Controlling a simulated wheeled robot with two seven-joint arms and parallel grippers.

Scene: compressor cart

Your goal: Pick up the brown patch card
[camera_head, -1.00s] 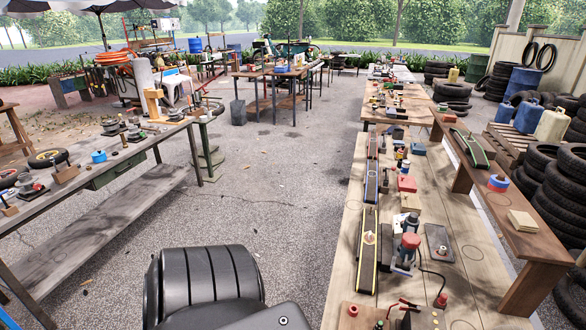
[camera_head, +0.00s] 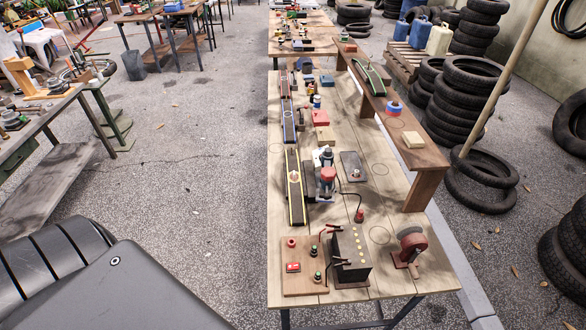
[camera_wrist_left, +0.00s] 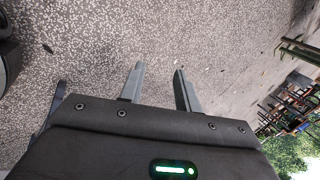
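I cannot tell for sure which thing is the brown patch card. A small tan-brown piece (camera_head: 295,177) lies on a dark yellow-edged strip (camera_head: 296,205) on the long wooden bench, in the head view. A flat tan block (camera_head: 413,140) lies on the raised wooden shelf at the bench's right side. My left gripper (camera_wrist_left: 158,79) shows in the left wrist view with its two fingers apart and nothing between them, over bare speckled ground. It is away from the bench. My right gripper is in neither view.
On the bench (camera_head: 341,215) stand a red-topped tool (camera_head: 327,178), a black box (camera_head: 349,256) with cables, a board with red buttons (camera_head: 304,265) and a red grinder-like tool (camera_head: 410,246). Stacked tyres (camera_head: 466,100) stand to the right. Open paving lies left of the bench.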

